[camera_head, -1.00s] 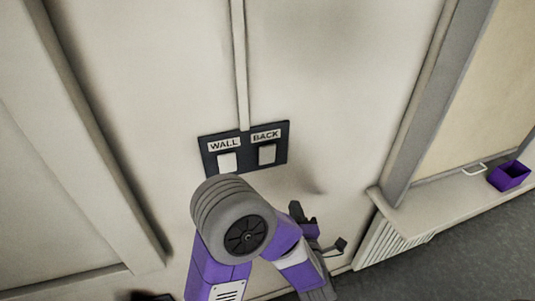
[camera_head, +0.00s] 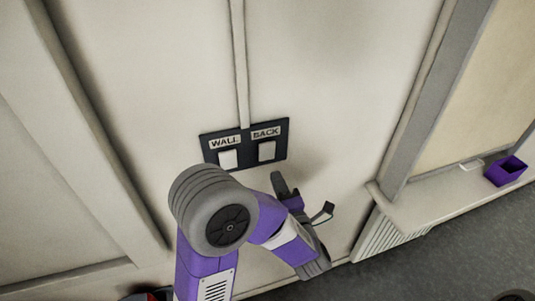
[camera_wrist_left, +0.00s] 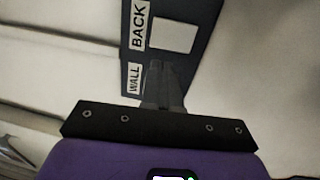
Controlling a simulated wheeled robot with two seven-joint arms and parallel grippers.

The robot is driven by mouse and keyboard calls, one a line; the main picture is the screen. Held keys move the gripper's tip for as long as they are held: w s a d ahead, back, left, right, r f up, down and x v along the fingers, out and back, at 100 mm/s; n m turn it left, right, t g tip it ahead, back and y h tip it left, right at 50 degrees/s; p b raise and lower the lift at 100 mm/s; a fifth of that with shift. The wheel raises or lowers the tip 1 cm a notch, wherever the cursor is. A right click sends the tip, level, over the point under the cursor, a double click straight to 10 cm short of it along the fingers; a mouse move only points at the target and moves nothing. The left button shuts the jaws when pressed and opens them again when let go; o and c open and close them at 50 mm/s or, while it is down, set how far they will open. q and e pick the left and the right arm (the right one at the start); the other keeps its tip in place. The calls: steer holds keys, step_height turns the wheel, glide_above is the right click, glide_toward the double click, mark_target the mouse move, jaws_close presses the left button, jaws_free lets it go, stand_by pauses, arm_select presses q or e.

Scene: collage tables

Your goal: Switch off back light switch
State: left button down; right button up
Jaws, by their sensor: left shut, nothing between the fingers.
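The back light switch (camera_head: 267,150) is a white square rocker under the BACK label, on the right half of a dark wall plate (camera_head: 244,151). The wall switch (camera_head: 228,158) sits to its left under the WALL label. In the left wrist view the back switch (camera_wrist_left: 172,36) shows beyond the fingertips, and the wall switch is hidden behind the fingers. My left gripper (camera_head: 279,179) is just below the plate in the head view. It also shows in the left wrist view (camera_wrist_left: 160,66), with its fingers together and empty. I cannot tell contact. My right gripper is not seen.
A vertical conduit (camera_head: 239,60) runs up the wall from the plate. To the right are a ledge (camera_head: 440,200) with a purple box (camera_head: 506,171) and a slatted radiator (camera_head: 385,238) below. The wall around the plate is clear.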

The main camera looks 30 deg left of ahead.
mark_target(264, 149)
arm_select(q)
steer(key=p+x, duration=0.2)
steer(key=x, duration=0.6)
steer(key=shift+w+a+r, duration=0.1)
steer(key=shift+w+a, duration=0.15)
steer(key=shift+w, duration=0.05)
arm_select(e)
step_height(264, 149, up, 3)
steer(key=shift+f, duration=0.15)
